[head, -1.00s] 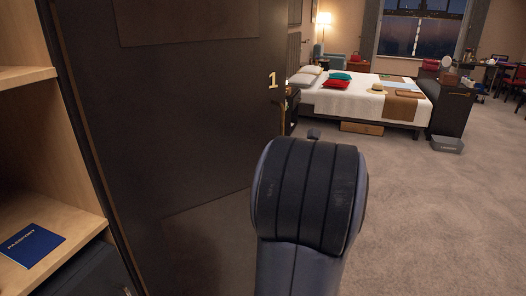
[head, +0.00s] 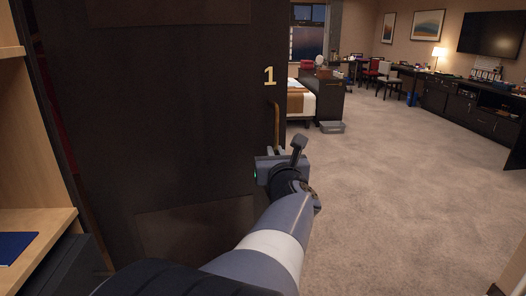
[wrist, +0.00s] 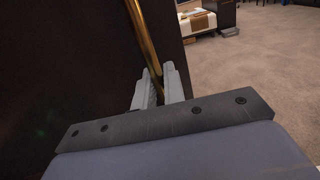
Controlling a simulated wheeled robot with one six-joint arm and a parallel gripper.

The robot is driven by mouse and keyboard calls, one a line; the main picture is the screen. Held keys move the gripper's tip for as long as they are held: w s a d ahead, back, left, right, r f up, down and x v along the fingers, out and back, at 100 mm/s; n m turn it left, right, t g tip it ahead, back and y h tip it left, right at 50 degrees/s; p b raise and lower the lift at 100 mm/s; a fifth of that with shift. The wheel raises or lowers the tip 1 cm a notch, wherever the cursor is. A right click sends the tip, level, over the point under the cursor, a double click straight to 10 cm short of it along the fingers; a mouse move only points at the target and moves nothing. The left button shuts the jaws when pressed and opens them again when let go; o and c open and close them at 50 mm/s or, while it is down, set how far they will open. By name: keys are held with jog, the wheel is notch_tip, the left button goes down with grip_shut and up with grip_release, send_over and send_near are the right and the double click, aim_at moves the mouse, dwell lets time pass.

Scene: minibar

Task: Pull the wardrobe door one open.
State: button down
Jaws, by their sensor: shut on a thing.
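Wardrobe door one (head: 190,110) is a dark panel with a brass "1" near its right edge, filling the left of the head view. Its tall brass handle (head: 277,122) is below the number; it also shows in the wrist view (wrist: 146,35). My gripper (head: 275,153) is at the handle's lower part. In the wrist view its two grey fingers (wrist: 158,76) are shut on the handle, one on each side. A narrow dark gap with something reddish shows along the door's left side. The fingers hide the handle's lower end.
Light wooden shelves (head: 36,232) with a blue booklet (head: 15,246) stand close at the left. Open carpet (head: 410,190) lies to the right. A bed (head: 300,100) and a grey box (head: 331,127) are beyond the door, and a dark cabinet row (head: 460,108) lines the right wall.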

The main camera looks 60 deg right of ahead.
jog(key=v, duration=0.8)
jog(key=shift+m+g+h, duration=0.3)
jog(key=shift+s+a, duration=0.1)
jog(key=c, duration=1.6)
grip_release()
jog(key=shift+p+v, duration=1.4)
jog(key=shift+v, duration=3.95)
